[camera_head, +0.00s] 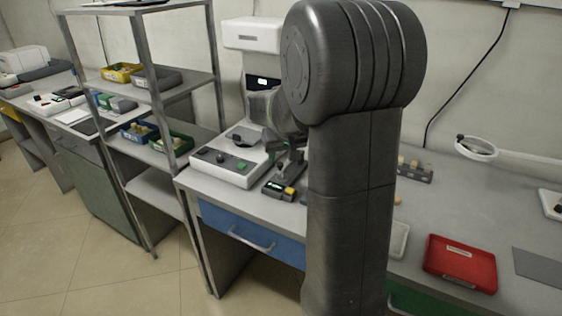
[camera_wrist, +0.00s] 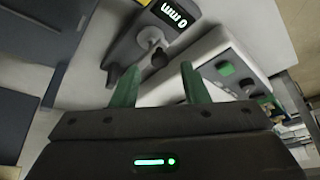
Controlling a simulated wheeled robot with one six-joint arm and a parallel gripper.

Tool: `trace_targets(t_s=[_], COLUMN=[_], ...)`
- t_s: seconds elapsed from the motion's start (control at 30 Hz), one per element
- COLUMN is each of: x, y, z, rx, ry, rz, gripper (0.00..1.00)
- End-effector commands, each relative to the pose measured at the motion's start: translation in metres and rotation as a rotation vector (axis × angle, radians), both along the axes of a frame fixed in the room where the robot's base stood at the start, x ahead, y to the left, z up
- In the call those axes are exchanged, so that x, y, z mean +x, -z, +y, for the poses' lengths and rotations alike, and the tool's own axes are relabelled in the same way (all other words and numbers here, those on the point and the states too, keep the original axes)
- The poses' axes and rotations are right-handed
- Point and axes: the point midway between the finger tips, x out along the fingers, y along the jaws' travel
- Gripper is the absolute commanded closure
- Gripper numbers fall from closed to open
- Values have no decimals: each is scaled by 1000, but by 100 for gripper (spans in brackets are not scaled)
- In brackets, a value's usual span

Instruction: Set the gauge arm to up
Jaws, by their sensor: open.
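In the wrist view a dark gauge (camera_wrist: 135,45) with a lit display reading "0 mm" lies beyond my fingers, seen tilted and nearly upside down. A pale round-ended part (camera_wrist: 149,37) and a dark knob (camera_wrist: 159,57) stick out from it toward my gripper (camera_wrist: 158,68). The knob appears between the two green fingertips in the picture; I cannot tell whether they touch it. My fingers are apart. Which way the gauge arm points is unclear. In the head view my own arm hides much of the gripper, low over the bench.
A white console (camera_head: 232,165) with dark knobs and a green button stands beside the gripper, and shows right of my fingers in the wrist view (camera_wrist: 202,62). A small dark device (camera_head: 281,187) sits near the bench edge. A red case (camera_head: 461,257) lies at right; a shelf rack stands left.

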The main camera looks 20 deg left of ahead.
Motion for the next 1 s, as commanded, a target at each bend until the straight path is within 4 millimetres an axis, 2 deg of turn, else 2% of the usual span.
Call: trace_targets(t_s=[0.03, 0.2, 0.53, 0.73, 1.0], x=[2, 6, 7, 7, 7], y=[8, 20, 22, 22, 20], z=[1, 5, 6, 6, 6], rx=[-2, -1, 0, 0, 0], ry=[0, 0, 0, 0, 1], rz=[2, 1, 0, 0, 4], gripper=[59, 59, 59, 98, 100])
